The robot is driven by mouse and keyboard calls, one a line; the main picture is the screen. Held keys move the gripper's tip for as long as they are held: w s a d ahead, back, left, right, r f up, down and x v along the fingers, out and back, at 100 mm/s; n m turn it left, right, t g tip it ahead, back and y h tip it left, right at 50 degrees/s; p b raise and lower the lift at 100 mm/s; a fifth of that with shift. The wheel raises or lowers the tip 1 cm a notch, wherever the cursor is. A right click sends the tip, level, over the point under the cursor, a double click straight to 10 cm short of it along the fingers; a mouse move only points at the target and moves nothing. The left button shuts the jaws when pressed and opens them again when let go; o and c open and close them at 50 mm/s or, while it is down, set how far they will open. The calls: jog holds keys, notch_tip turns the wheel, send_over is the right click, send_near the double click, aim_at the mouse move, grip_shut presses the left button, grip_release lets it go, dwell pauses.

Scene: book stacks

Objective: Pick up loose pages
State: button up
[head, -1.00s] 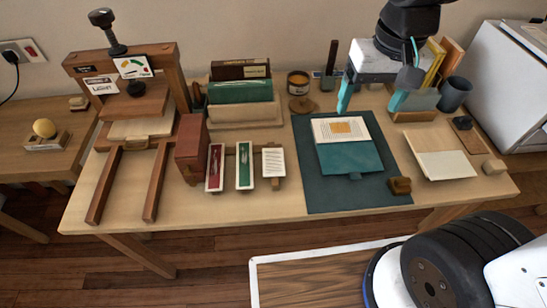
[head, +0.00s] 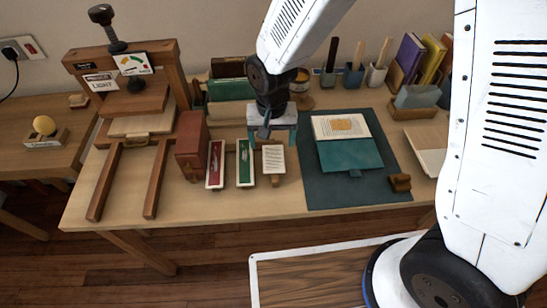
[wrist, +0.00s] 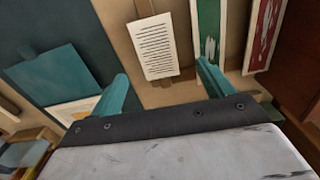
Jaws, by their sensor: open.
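A white card with printed lines (head: 273,159) lies on a small wooden holder at the table's front middle. It also shows in the wrist view (wrist: 155,45), ahead of and between my fingertips. My gripper (head: 272,137) is open and empty, just behind and above that card, its teal fingers pointing down. In the wrist view my gripper (wrist: 162,72) has its fingers spread wide. A cream sheet with an orange print (head: 342,127) lies at the top of a teal folder (head: 350,155) on the dark mat (head: 390,185). Pale sheets (head: 430,150) at the right are partly hidden by my arm.
Red (head: 216,166) and green (head: 245,162) panels in pale trays stand left of the card, beside a red-brown box (head: 192,145). A wooden press (head: 135,95) fills the left. Books and cups line the back.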

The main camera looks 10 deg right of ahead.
aim_at(273, 157)
jog(key=f, duration=0.4)
jog(key=shift+s+d+f, duration=0.15)
jog(key=shift+s+f, duration=0.1)
jog(key=shift+f, duration=0.05)
jog(key=c, duration=1.1)
jog(key=shift+o, duration=0.2)
